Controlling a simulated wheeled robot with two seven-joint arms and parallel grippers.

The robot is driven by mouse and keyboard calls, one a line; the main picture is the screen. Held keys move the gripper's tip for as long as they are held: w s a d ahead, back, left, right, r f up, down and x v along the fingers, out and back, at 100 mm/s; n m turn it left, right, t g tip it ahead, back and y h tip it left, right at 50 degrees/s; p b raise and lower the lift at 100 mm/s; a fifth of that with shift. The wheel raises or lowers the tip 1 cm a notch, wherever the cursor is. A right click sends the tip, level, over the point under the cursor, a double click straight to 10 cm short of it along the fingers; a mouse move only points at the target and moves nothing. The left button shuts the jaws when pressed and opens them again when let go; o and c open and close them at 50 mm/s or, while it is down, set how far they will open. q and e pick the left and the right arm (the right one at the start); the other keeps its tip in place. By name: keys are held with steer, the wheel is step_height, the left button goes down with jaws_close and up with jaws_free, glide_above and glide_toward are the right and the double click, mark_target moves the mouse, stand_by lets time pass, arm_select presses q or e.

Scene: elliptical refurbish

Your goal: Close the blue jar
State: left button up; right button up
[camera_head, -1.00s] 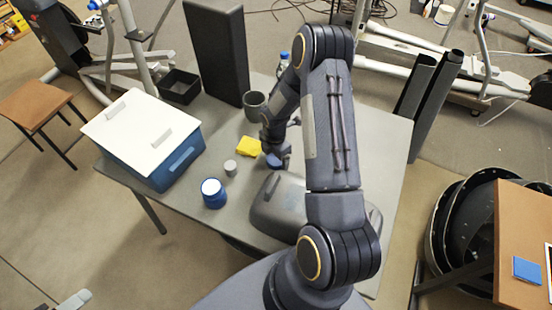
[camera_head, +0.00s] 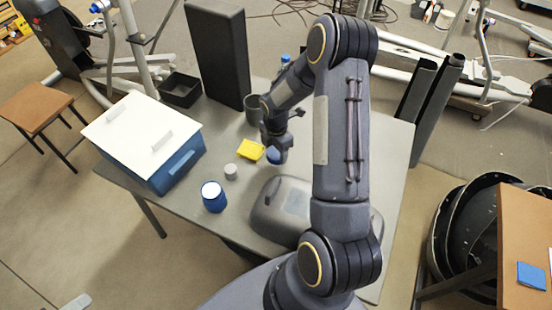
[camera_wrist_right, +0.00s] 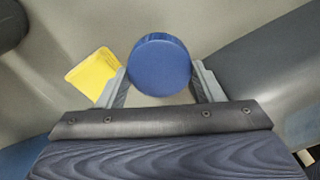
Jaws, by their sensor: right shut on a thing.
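The blue jar (camera_head: 213,198) stands upright on the grey table, left of my right arm; its round top looks white, with no blue lid on it. My right gripper (camera_head: 275,150) is at the middle of the table, right of the jar and farther back. It is shut on a round blue lid (camera_head: 274,157). In the right wrist view the lid (camera_wrist_right: 160,65) sits between the two fingers of the gripper (camera_wrist_right: 161,82). I cannot tell whether the lid touches the table. My left gripper is not in view.
A yellow sponge-like block (camera_head: 250,151) and a small grey cylinder (camera_head: 231,171) lie between lid and jar. A grey domed case (camera_head: 270,205) is in front. A blue box with white lid (camera_head: 150,150) stands left. A grey cup (camera_head: 255,106) and dark upright block (camera_head: 217,55) are behind.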

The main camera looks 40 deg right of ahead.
mark_target(276, 153)
step_height(276, 153, up, 5)
steer(key=shift+f, duration=0.15)
stand_by(0.3)
steer(key=a+r+m, duration=0.2)
steer(key=a+m, duration=1.5)
steer(key=m, duration=0.1)
steer(key=shift+w, duration=0.1)
